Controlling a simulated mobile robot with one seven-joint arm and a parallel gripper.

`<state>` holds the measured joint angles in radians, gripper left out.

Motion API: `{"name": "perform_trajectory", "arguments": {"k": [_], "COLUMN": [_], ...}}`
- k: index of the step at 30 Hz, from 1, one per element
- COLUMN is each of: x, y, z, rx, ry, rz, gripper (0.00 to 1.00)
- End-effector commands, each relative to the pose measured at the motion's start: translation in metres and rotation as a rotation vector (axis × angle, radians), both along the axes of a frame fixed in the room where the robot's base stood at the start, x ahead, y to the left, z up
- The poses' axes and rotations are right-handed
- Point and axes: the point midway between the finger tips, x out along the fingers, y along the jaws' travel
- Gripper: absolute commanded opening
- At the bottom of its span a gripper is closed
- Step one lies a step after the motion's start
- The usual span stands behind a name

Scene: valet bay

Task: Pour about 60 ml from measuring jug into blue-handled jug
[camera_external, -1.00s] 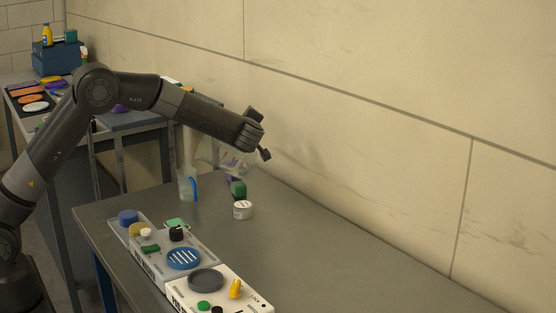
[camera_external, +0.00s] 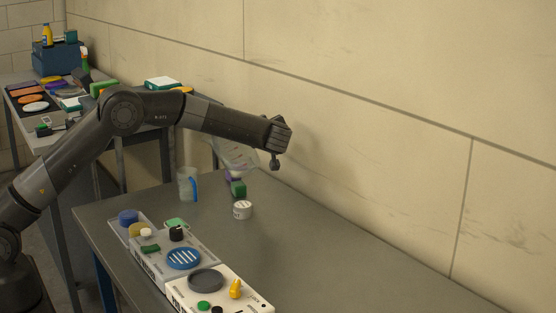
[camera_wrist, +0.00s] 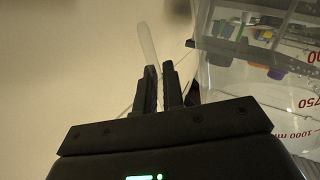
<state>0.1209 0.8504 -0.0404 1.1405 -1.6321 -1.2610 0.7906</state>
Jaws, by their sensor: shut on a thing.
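The clear measuring jug (camera_external: 238,155) hangs in the air above the far end of the bench in the external view. In the wrist view it fills the right side (camera_wrist: 285,105), with red markings reading 750 and 1000 ml. My gripper (camera_external: 274,158) is to the right of it, shut on its handle. The handle (camera_wrist: 148,45) shows at the fingertips in the wrist view. The blue-handled jug (camera_external: 186,184) stands upright on the bench, below and left of the measuring jug. The liquid level in either jug is too faint to read.
A white tub (camera_external: 242,210) and a green item (camera_external: 238,189) stand right of the blue-handled jug. Trays with coloured lids and small items (camera_external: 160,258) line the bench's left front. The bench's right side (camera_external: 340,250) is clear. The wall (camera_external: 380,130) is behind.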

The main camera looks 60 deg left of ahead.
Motion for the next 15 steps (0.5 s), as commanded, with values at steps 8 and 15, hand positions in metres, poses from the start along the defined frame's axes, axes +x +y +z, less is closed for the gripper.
{"name": "perform_trajectory", "arguments": {"k": [8, 15], "x": [0.018, 0.027], "y": [-0.007, -0.011], "z": [-0.021, -0.039], "rx": [0.070, 0.126], "ry": [0.175, 0.316], "rz": [0.000, 0.000], "gripper": [0.00, 0.00]}}
